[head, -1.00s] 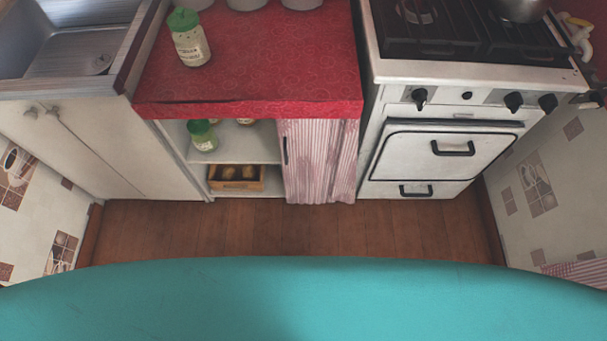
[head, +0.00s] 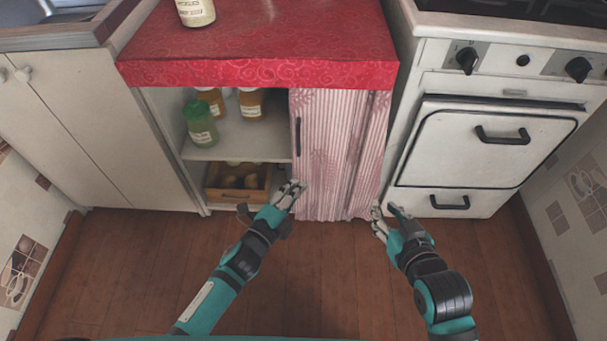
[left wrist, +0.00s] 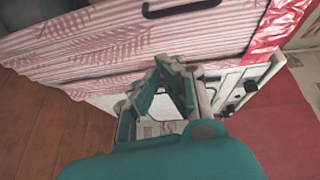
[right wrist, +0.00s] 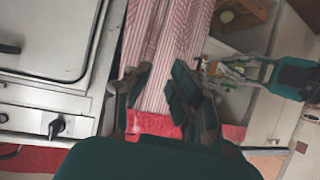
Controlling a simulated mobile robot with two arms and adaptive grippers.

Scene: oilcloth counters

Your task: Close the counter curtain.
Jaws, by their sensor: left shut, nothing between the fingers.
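The pink-and-white striped counter curtain (head: 325,150) hangs under the red counter, covering the right part of the opening. The left part is open. A dark upright handle (head: 298,137) is at the curtain's left edge; it also shows in the left wrist view (left wrist: 180,7). My left gripper (head: 296,186) is shut and empty, near the curtain's lower left edge, below the handle; I cannot tell if it touches the cloth. My right gripper (head: 386,209) is open and empty by the curtain's lower right corner; in the right wrist view (right wrist: 160,72) its fingers are apart before the cloth.
The open shelves hold a green jar (head: 201,124), amber jars (head: 252,104) and a wooden crate (head: 238,193) of round items. A jar (head: 196,12) stands on the red countertop (head: 270,35). A white oven (head: 480,150) is on the right, a white cabinet (head: 95,140) on the left.

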